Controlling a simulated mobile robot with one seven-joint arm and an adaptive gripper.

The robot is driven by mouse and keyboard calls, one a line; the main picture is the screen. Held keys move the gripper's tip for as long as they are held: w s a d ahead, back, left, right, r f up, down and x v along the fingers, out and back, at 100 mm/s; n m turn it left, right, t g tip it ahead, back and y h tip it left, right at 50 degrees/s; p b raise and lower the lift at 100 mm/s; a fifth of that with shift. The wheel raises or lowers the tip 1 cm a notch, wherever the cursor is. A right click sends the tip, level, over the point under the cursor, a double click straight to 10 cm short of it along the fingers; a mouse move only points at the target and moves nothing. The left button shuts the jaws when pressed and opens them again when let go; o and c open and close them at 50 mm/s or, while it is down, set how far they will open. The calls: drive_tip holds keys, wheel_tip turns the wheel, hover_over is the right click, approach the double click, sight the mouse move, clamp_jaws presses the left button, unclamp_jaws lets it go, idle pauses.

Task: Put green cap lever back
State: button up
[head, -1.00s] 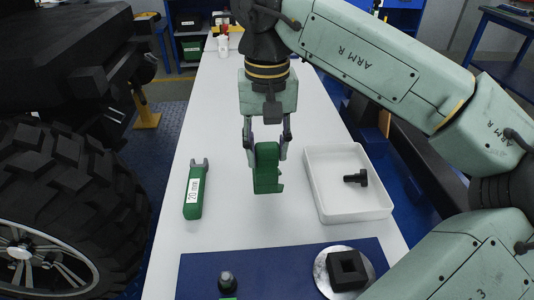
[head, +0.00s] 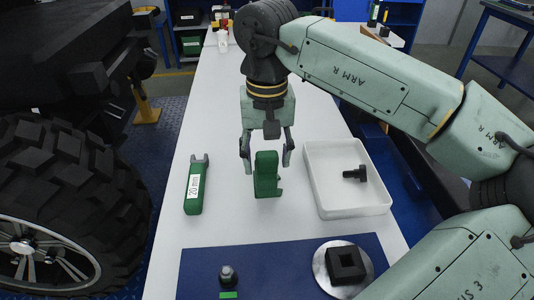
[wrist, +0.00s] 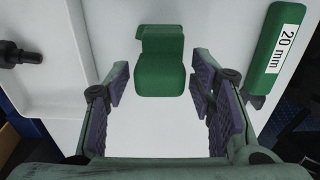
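The green cap lever (head: 266,175) stands upright on the white table in the middle of the head view, a small lip at its lower right. It also shows in the wrist view (wrist: 161,62), beyond and between the fingers. My gripper (head: 267,152) is open, its two fingers apart on either side of the lever's top. In the wrist view my open gripper (wrist: 161,112) has clear gaps on both sides, with nothing between its pads.
A green tool marked 20 mm (head: 196,184) lies to the left. A white tray (head: 322,204) holding a black bolt (head: 354,174) is to the right. In front, a blue mat (head: 270,262) carries a small dark knob (head: 228,275) and a black square block (head: 346,265) on a round metal disc.

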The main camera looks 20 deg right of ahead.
drive_tip(key=shift+o, duration=0.3)
wheel_tip(320, 180, up, 12)
drive_tip(key=shift+r, duration=0.2)
idle(0.3)
idle(1.4)
